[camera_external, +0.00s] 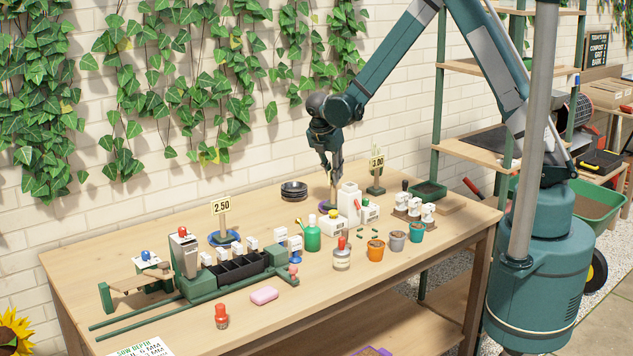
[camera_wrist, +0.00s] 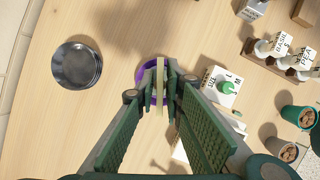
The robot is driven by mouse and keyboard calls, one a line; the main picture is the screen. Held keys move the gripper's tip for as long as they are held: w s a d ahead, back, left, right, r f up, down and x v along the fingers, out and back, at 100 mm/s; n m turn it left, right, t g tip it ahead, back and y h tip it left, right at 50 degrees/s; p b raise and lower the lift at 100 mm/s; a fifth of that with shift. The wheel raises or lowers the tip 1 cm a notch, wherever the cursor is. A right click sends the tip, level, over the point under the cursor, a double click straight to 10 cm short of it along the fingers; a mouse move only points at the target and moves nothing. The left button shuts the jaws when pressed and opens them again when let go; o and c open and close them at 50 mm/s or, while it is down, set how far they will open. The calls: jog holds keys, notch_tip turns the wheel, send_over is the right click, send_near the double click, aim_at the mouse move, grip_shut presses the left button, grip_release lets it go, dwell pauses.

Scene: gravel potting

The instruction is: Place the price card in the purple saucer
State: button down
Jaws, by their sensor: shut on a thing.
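My gripper (camera_external: 329,172) is pointing down at the back of the table. In the wrist view my gripper (camera_wrist: 161,82) is shut on a thin pale strip, the price card (camera_wrist: 159,88) seen nearly edge-on. Its face cannot be read. The purple saucer (camera_wrist: 143,82) lies directly below and around the card in this view; it also shows as a small purple rim (camera_external: 321,207) under my gripper. The fingers hide part of the saucer. I cannot tell whether the card's foot touches it.
A 2.50 card (camera_external: 221,207) stands in a blue saucer (camera_external: 212,240) at left. Another card (camera_external: 377,163) stands behind to the right. Stacked dark saucers (camera_external: 293,190) lie left of my gripper. A white bottle (camera_external: 348,200) and a labelled box (camera_wrist: 221,86) stand close on the right.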

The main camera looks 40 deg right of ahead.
jog(key=shift+f, duration=0.2)
jog(key=c, duration=2.4)
grip_release()
jog(key=shift+r, duration=0.2)
jog(key=shift+r+p, duration=0.4)
jog(key=shift+p, duration=0.05)
jog(key=v, duration=1.1)
jog(key=shift+s+a+r, duration=0.1)
jog(key=shift+a+r, duration=0.2)
jog(key=shift+r, duration=0.05)
